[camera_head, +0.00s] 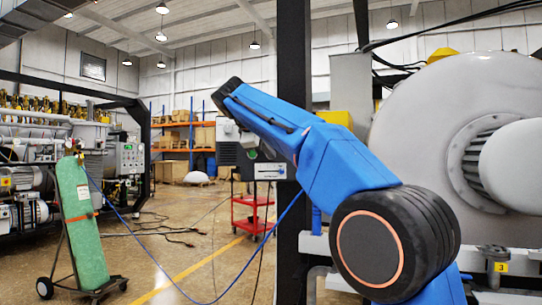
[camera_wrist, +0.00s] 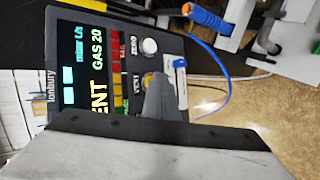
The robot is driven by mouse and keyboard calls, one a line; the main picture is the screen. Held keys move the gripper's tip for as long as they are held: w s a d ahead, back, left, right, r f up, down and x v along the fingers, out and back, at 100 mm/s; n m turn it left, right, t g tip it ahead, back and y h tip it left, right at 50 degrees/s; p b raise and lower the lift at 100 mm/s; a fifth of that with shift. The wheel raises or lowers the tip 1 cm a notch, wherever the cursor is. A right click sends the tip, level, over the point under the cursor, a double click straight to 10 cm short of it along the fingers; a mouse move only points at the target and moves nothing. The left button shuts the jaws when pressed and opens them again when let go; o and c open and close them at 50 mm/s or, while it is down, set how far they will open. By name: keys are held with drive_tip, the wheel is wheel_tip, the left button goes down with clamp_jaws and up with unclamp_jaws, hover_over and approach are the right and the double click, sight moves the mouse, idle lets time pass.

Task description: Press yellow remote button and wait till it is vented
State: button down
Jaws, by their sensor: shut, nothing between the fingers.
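In the wrist view the dark remote panel (camera_wrist: 82,62) has a lit screen, turned sideways, with large letters ending in "ENT", "GAS 20" and "mbar L/s". The yellow button (camera_wrist: 149,78), beside the label "VENT", is partly hidden by the grey tip of my gripper (camera_wrist: 158,84). The tip is at the button; I cannot tell whether it touches or presses it. My gripper is shut and empty. A round white button (camera_wrist: 149,46) marked "ZERO" sits beyond it. In the head view my gripper cannot be made out.
In the head view a grey device (camera_head: 265,171) stands by a red cart (camera_head: 252,217). A green gas cylinder (camera_head: 82,222) stands at left, with a blue hose (camera_head: 172,276) trailing across the floor. The large furnace body (camera_head: 420,125) and a dark post (camera_head: 293,60) are close at right.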

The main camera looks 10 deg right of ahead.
drive_tip(key=shift+s, duration=0.15)
drive_tip(key=shift+s+a, duration=0.1)
drive_tip(key=shift+s, duration=0.5)
drive_tip(key=shift+s, duration=0.1)
drive_tip(key=s, duration=0.4)
drive_tip(key=shift+s+a, duration=0.25)
drive_tip(key=shift+s, duration=0.15)
idle(0.4)
